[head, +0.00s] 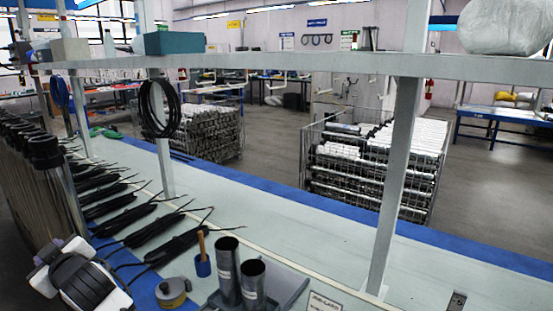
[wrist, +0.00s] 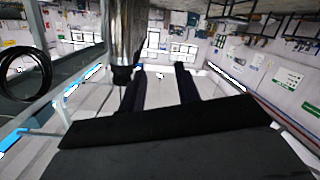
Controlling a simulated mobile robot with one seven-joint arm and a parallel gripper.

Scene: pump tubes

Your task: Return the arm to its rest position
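My gripper (wrist: 152,72) shows in the wrist view with its two dark fingers apart. Only the bright background shows between them, so it is open and empty. The wrist view is tilted and looks across the hall, with no bench top close in front of the fingers. In the head view, a white and black part of my arm shows at the lower left, beside the bench (head: 300,212). The fingers cannot be made out in that view.
Upright tubes (head: 45,160) crowd the left edge near my arm. Black tubes with thin hoses (head: 175,242) lie along the bench. The bench's middle right is clear.

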